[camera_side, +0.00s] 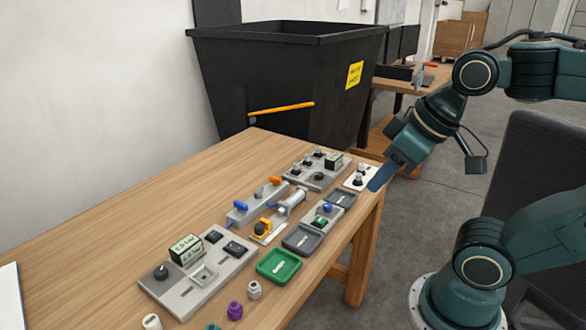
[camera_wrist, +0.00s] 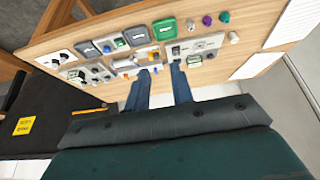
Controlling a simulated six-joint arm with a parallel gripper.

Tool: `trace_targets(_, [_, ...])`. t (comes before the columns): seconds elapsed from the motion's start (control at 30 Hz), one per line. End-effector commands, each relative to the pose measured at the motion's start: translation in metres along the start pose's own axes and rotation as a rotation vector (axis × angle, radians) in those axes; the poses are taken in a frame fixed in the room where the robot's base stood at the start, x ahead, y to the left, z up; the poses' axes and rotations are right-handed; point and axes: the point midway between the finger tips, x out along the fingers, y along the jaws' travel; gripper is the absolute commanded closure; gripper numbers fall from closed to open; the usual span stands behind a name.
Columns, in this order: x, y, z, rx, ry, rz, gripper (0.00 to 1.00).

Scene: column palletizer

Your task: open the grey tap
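The grey tap (camera_side: 259,193) is the middle one of three on a grey bar-shaped block (camera_side: 250,207) on the table. A blue-handled tap (camera_side: 240,206) is to its left and an orange-handled tap (camera_side: 274,181) to its right. In the wrist view the taps are too small and partly blocked by my fingers to tell the grey one clearly. My gripper (camera_side: 376,184) is in the air by the table's right edge, well to the right of the block. In the wrist view its two blue fingers (camera_wrist: 160,74) are apart with nothing between them.
A panel with knobs (camera_side: 317,173) is behind. Grey and green trays (camera_side: 279,265) and a panel with switches (camera_side: 197,272) lie in front. A black bin (camera_side: 290,80) stands beyond the table.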

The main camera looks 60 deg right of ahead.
Motion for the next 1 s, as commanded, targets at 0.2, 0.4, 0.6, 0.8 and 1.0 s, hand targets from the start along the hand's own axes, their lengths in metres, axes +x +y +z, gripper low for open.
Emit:
trace_targets(0.2, [0.002,0.001,-0.015,-0.009,-0.008,0.001,0.33])
trace_targets(0.4, [0.009,0.006,-0.049,-0.035,-0.023,0.000,0.33])
trace_targets(0.6, [0.024,0.015,-0.091,-0.068,-0.040,-0.004,0.33])
trace_targets(0.8, [0.047,0.028,-0.130,-0.100,-0.055,-0.013,0.33])
trace_targets(1.0, [0.076,0.045,-0.166,-0.128,-0.069,-0.024,0.33])
